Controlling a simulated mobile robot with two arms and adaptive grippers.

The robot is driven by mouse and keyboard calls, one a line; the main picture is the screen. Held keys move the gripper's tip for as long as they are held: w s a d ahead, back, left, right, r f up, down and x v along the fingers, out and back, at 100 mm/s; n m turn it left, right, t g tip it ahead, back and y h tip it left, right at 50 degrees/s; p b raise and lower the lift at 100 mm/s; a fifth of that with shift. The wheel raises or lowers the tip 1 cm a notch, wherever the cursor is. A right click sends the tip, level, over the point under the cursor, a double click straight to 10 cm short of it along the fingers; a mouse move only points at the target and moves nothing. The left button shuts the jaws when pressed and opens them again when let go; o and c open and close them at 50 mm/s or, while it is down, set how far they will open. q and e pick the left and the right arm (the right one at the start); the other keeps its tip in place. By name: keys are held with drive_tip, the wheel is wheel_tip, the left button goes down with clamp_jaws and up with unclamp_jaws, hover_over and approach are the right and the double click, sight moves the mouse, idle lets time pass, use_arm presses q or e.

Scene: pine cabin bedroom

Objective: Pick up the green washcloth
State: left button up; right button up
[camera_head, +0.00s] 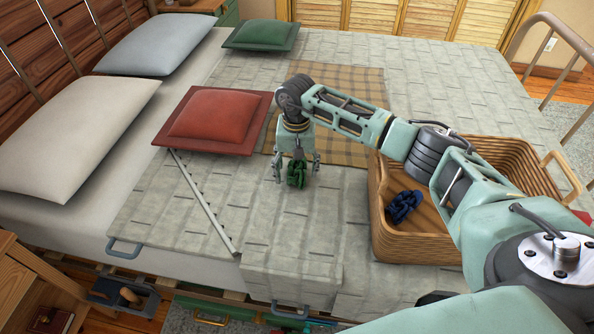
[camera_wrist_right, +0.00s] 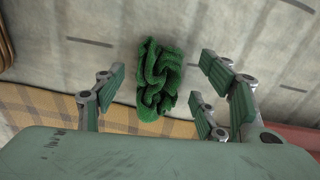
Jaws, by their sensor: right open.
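The green washcloth (camera_head: 297,173) is a crumpled, knotted bundle on the grey quilt of the bed. It also shows in the right wrist view (camera_wrist_right: 158,80), lying between the spread fingers. My right gripper (camera_head: 296,172) points down over the washcloth with its fingers apart on either side of it. In the wrist view the right gripper (camera_wrist_right: 160,97) is open, with a gap between each finger side and the cloth. My left gripper does not show.
A wicker basket (camera_head: 376,212) with a dark blue cloth (camera_head: 404,206) stands right of the gripper. A red cushion (camera_head: 214,117) lies to the left, close by. A plaid blanket (camera_head: 352,84) lies behind. A long metal strip (camera_head: 205,205) and pale pillows (camera_head: 75,135) are further left.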

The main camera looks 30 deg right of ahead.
drive_tip(key=shift+f, duration=0.7)
drive_tip(key=shift+c, duration=0.5)
drive_tip(key=c, duration=0.7)
drive_tip(key=shift+r, duration=0.2)
